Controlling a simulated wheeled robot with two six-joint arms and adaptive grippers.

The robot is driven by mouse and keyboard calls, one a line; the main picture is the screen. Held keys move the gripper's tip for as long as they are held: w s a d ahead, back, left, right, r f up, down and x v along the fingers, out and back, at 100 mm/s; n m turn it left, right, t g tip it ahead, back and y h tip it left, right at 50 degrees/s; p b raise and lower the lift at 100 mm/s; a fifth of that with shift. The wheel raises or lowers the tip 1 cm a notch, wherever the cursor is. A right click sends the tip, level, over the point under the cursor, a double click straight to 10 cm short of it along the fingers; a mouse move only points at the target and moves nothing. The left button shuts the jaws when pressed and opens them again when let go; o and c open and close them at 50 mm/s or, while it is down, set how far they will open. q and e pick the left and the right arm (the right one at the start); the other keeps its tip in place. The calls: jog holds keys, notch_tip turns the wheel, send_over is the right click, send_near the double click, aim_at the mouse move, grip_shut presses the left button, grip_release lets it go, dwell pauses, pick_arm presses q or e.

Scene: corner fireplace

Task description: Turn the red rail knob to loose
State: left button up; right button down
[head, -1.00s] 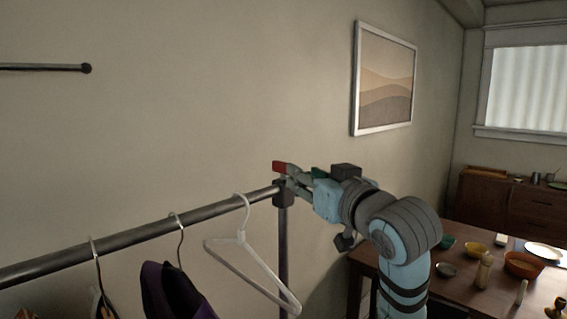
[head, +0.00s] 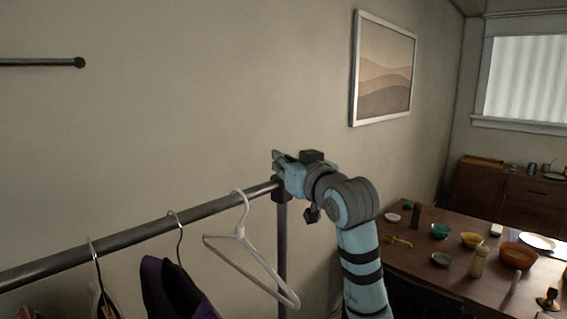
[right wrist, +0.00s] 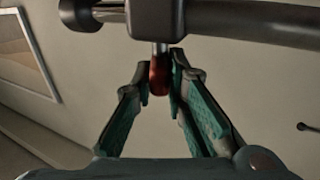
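The red rail knob (right wrist: 159,76) hangs on a short metal stem below a dark block (right wrist: 156,18) on the rail in the right wrist view. My right gripper (right wrist: 160,78) has its two green-padded fingers drawn in close on both sides of the knob and appears shut on it. In the head view my right gripper (head: 279,164) is at the right end of the clothes rail (head: 140,232), by the dark bracket (head: 281,188) on the post. It hides the knob there. My left gripper is not in view.
A white hanger (head: 240,235) and dark clothes (head: 170,290) hang from the rail left of my right arm. A table (head: 420,262) with bowls and bottles stands at the right. A wall rod (head: 40,62) is at the upper left.

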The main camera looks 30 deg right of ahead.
jog(key=shift+d+n+y, duration=0.15)
jog(key=shift+n+y, duration=0.45)
jog(key=shift+y, duration=0.3)
jog(key=shift+d+n+y, duration=0.15)
jog(key=shift+n+y, duration=0.45)
jog(key=shift+y, duration=0.3)
jog(key=n+g+y, duration=0.1)
jog(key=n+y, duration=0.1)
jog(key=y, duration=0.1)
jog(key=shift+y, duration=0.3)
jog(key=c, duration=1.6)
grip_release()
jog(key=shift+w, duration=0.1)
jog(key=v, duration=0.7)
